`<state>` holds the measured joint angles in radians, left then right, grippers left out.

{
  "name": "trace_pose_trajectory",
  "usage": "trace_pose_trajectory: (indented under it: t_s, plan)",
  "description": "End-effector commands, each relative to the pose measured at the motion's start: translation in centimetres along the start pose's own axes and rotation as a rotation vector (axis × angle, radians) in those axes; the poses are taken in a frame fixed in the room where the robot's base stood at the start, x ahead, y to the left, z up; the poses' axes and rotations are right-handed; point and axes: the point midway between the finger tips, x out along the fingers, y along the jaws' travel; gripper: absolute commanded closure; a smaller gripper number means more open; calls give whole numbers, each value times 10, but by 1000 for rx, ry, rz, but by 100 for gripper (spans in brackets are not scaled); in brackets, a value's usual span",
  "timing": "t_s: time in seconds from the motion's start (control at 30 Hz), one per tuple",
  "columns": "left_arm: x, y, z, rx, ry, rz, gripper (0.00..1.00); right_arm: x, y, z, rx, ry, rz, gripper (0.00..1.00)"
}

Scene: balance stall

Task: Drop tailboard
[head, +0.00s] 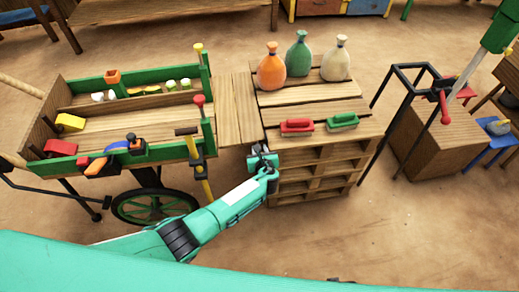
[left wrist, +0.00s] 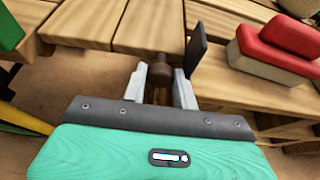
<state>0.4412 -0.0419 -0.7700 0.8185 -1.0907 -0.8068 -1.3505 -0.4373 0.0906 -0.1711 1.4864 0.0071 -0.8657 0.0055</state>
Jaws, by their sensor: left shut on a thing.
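The tailboard (head: 238,108) is a plank panel lying about flat between the cart's open right end and the pallet stack. Its planks (left wrist: 100,18) also show at the top left of the left wrist view. My left gripper (head: 262,158) is at the tailboard's near right corner, beside the pallet stack. In the left wrist view its fingers (left wrist: 160,85) are closed around a brown round knob (left wrist: 160,68) at the board's near edge. A dark flat plate stands just right of the knob. Whether the tailboard touches the stack is unclear. My right gripper is out of view.
The green-sided cart (head: 175,151) holds several blocks and tools. The pallet stack (head: 310,108) carries three tied bags and a red (head: 297,126) and a green (head: 342,121) hand tool. A black frame (head: 378,130) stands right.

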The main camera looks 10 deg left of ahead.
Motion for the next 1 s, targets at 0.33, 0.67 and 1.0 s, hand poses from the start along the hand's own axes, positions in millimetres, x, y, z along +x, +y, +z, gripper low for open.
trace_pose_trajectory:
  t_s: [0.33, 0.67, 1.0]
  plan:
    - [0, -1, -1, 3, 1, 1, 100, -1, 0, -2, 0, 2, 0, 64]
    - [0, -1, 0, 2, 1, -1, 50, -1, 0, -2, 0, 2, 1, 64]
    - [-1, -3, 0, 1, 0, -4, 50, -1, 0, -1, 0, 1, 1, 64]
